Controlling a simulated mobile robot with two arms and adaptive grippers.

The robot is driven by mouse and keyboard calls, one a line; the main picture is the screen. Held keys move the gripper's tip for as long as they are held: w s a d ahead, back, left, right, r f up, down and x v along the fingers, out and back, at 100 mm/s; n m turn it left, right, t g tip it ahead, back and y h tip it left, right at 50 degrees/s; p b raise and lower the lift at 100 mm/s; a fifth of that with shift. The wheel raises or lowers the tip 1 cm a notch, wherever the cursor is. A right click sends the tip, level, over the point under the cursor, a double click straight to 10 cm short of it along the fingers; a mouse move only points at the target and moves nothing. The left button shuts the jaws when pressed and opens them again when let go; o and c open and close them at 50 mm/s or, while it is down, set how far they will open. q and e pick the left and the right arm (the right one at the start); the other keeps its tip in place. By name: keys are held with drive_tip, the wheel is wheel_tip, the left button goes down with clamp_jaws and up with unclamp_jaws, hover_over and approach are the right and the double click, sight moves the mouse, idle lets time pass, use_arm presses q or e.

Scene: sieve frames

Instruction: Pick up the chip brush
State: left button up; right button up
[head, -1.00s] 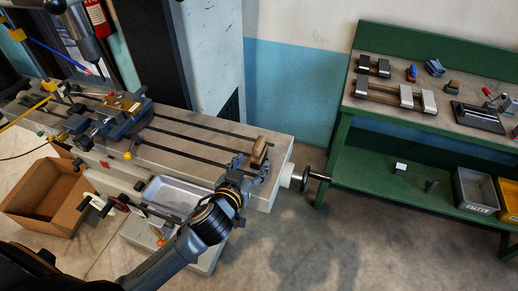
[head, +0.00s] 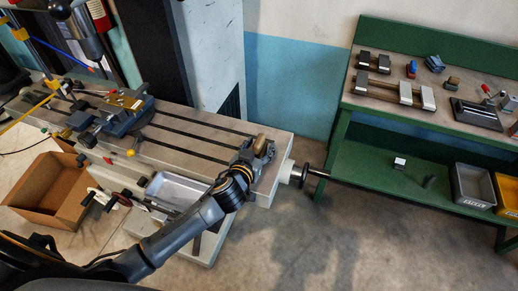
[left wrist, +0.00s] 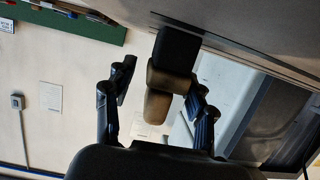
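The chip brush (head: 261,146) is at the right end of the long grey machine table. In the left wrist view the chip brush (left wrist: 168,82) shows a tan wooden block and handle with a dark part beyond it. My left gripper (head: 257,157) is at the brush and partly covers it in the head view. In the left wrist view my left gripper (left wrist: 160,88) is open, one finger on each side of the brush. A gap shows between the brush and the left-hand finger; contact at the right-hand finger is unclear. My right gripper is not in view.
The slotted machine table (head: 195,140) carries a blue vise (head: 122,113) at left. A handwheel (head: 303,176) sticks out past its right end. A cardboard box (head: 48,190) stands on the floor. A green bench (head: 345,130) with tools and bins is at right.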

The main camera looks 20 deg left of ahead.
use_arm(q)
clamp_jaws()
drive_tip(key=shift+r, duration=0.15)
